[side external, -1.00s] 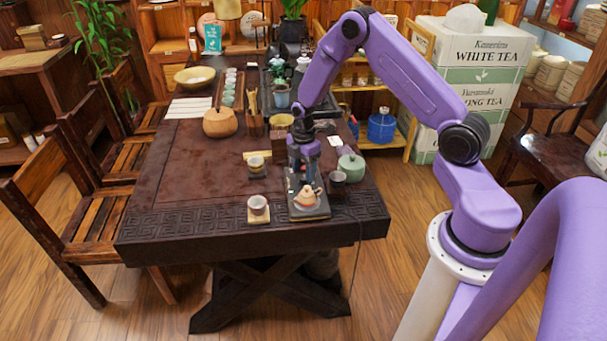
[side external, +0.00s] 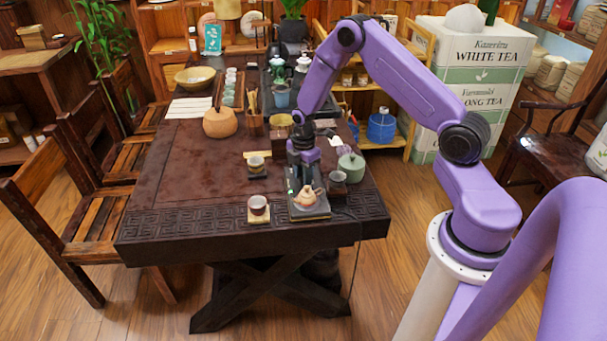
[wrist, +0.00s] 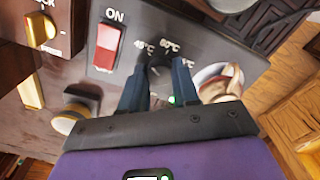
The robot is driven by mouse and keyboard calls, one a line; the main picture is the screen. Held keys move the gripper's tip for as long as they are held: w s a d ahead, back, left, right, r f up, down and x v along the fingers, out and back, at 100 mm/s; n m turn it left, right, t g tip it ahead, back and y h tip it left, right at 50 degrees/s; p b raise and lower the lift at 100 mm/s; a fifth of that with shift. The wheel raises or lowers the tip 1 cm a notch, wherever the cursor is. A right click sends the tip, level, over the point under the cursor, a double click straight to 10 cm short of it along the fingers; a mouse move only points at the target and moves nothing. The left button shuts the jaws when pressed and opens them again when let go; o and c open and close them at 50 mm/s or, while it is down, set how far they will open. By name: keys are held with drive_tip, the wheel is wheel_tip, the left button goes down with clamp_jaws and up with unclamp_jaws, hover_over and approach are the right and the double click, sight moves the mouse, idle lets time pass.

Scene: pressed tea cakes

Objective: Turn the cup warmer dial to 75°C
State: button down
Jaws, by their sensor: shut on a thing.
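The cup warmer (side external: 312,215) is a dark slab near the table's front edge, with a small teapot (side external: 307,198) on it.
A second panel with a yellow knob (wrist: 40,29) lies to the left. A cup (side external: 258,204), a green lidded pot (side external: 351,166) and a dark cup (side external: 338,181) stand near the warmer.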

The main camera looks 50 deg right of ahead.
drive_tip(key=shift+m, duration=0.3)
drive_tip(key=m, duration=0.5)
drive_tip(key=shift+m, duration=0.4)
drive_tip(key=m, duration=1.1)
drive_tip(key=shift+a+m, duration=0.1)
drive_tip(key=shift+m, duration=0.2)
drive_tip(key=m, duration=0.5)
drive_tip(key=shift+m, duration=0.3)
drive_tip(key=c, duration=0.8)
unclamp_jaws()
